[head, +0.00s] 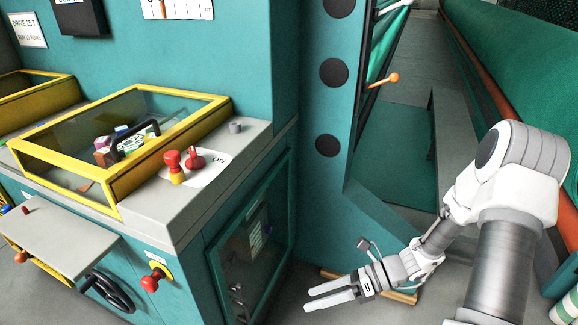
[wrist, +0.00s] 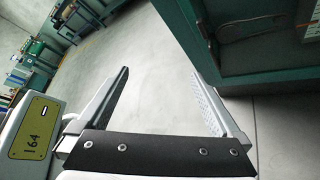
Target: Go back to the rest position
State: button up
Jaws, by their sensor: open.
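My gripper (head: 332,294) is low at the lower middle of the head view, in front of the teal machine. Its two fingers are apart and point to the left. In the wrist view my gripper (wrist: 160,105) is open with bare grey floor between the fingers, and it holds nothing. The teal cabinet with a dark window (head: 252,240) stands to the left of the gripper, apart from it. The same cabinet shows at the upper right of the wrist view (wrist: 240,78), close to the right finger.
The yellow-framed clear cover (head: 125,145) sits on the grey machine top beside a red switch (head: 194,160) and a red-and-yellow knob (head: 174,166). A red button (head: 153,280) and black handwheel (head: 107,290) stick out in front. A teal post (head: 330,110) rises behind the gripper. Floor is free ahead (wrist: 150,60).

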jog(key=s+d+r+n+t+h+p, duration=0.2)
jog(key=r+n, duration=0.6)
jog(key=r, duration=0.5)
jog(key=s+d+r+n+t+h+p, duration=0.2)
jog(key=s+r+n+h+p, duration=0.3)
jog(key=r, duration=0.9)
jog(key=s+d+r+n+t+h+p, duration=0.3)
jog(key=r+n+h+p, duration=0.2)
jog(key=r+n, duration=0.7)
notch_tip(320, 180, up, 2)
jog(key=shift+s+h+p, duration=0.35)
jog(key=shift+s+h, duration=0.05)
jog(key=shift+h, duration=0.3)
jog(key=shift+f, duration=0.1)
